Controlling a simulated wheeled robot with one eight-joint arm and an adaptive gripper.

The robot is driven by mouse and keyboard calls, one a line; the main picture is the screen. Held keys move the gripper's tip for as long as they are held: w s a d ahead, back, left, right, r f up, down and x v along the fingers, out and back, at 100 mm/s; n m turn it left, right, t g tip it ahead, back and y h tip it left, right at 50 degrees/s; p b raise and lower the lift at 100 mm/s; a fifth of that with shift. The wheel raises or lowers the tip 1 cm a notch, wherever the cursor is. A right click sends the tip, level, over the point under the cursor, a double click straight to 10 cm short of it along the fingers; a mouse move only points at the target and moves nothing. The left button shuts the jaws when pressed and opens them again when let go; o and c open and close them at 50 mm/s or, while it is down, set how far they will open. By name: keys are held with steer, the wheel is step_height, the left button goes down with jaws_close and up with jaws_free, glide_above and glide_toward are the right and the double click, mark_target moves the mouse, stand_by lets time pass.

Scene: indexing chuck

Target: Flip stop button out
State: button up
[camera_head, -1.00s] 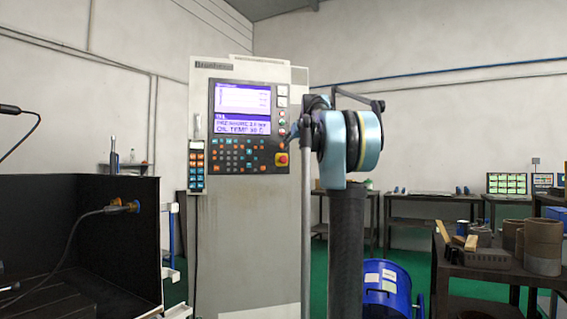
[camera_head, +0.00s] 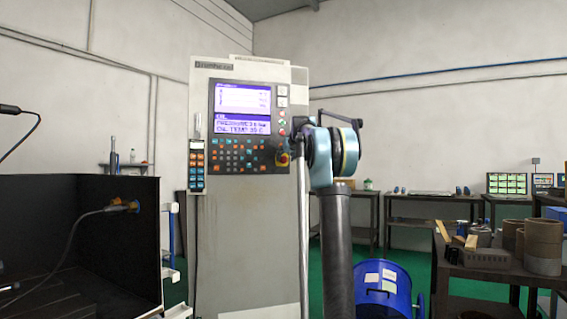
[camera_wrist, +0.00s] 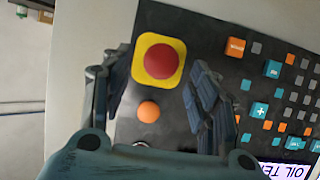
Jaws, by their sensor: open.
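The red stop button (camera_wrist: 163,60) sits on a yellow square plate on the dark control panel (camera_head: 240,150). In the wrist view my open gripper (camera_wrist: 159,64) has one finger on each side of it, with gaps between the fingers and the yellow plate. Nothing is held. In the head view the stop button (camera_head: 283,160) shows at the panel's lower right corner, partly covered by my gripper (camera_head: 289,148). I cannot tell how far the fingertips are from the panel face.
An orange button (camera_wrist: 149,112) lies beside the stop button, between my fingers. Colored keys (camera_wrist: 260,110) lie to the right. A handheld pendant (camera_head: 197,167) hangs on the cabinet's left. A blue drum (camera_head: 385,292) and a loaded table (camera_head: 480,275) stand right of my arm.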

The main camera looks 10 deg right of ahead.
mark_target(284, 158)
steer(key=shift+x, duration=1.65)
